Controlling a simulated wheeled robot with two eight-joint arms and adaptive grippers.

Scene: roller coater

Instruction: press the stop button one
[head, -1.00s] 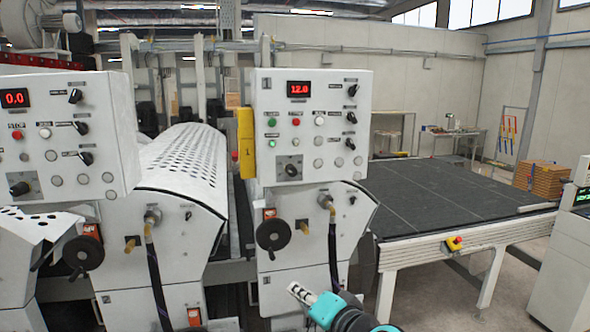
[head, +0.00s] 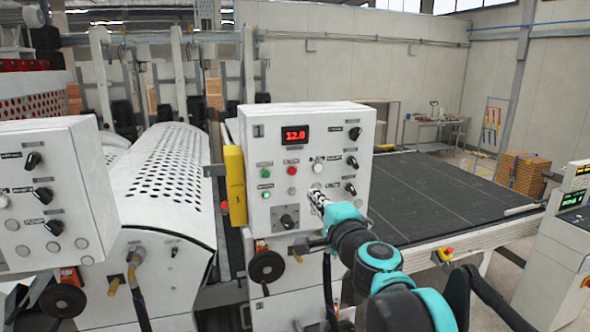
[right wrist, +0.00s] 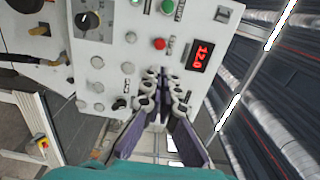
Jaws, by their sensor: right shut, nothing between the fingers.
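The control panel (head: 262,222) with the red 12.0 display (head: 296,135) stands at the middle of the head view. Its red button (head: 291,171) is below the display, to the right of a green button (head: 265,173). My right gripper (head: 316,196) is shut and empty in front of the panel, lower and to the right of the red button. In the right wrist view, the red button (right wrist: 159,44) shows just beyond the fingertips of the gripper (right wrist: 165,75); contact does not show. My left gripper is not in view.
Knobs and several other buttons surround the red button on the panel. A second panel (head: 75,182) stands at the left, beside a perforated white cover (head: 165,178). A dark conveyor bed (head: 450,195) with a red-and-yellow emergency button (head: 444,255) lies to the right.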

